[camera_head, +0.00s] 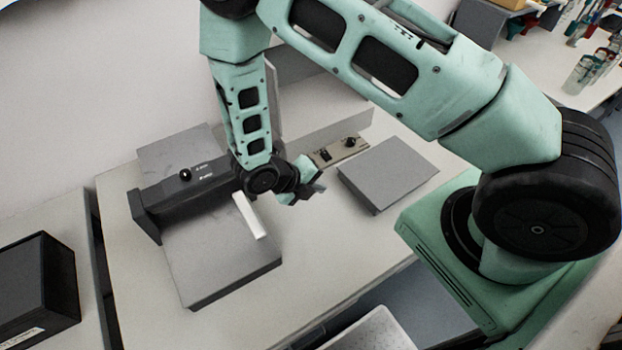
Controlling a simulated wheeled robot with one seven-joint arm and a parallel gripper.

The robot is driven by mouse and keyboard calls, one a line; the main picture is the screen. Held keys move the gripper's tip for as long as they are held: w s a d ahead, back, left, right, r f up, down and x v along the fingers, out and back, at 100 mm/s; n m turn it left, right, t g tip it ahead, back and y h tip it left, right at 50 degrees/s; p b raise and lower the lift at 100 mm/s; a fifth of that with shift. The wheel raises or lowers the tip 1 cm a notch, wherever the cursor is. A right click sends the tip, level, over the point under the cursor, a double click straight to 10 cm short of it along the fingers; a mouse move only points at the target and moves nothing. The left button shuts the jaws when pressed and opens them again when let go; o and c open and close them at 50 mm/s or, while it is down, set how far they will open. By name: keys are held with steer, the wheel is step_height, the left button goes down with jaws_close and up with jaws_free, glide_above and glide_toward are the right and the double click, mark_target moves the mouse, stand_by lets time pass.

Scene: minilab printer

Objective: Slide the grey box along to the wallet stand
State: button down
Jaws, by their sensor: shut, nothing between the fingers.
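A flat grey box (388,174) lies on the white table to the right of my gripper. My gripper (314,190) is shut and empty, low over the table. It is just left of the box's left corner; I cannot tell whether it touches. No wallet stand can be made out with certainty. A thin upright grey panel (347,124) stands behind the box, but I cannot tell whether it belongs to a stand. My arm hides part of the table behind it.
A dark machine (163,200) with a black knob and broad grey plates (215,267) fills the table's left half. A beige strip with black knobs (340,152) lies behind the box. The table (340,250) is clear in front. A black box (38,288) sits far left.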

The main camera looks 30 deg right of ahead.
steer(key=shift+b+x, duration=2.65)
steer(key=shift+x, duration=0.95)
steer(key=shift+b+x, duration=1.25)
steer(key=shift+x, duration=0.95)
steer(key=shift+d, duration=0.1)
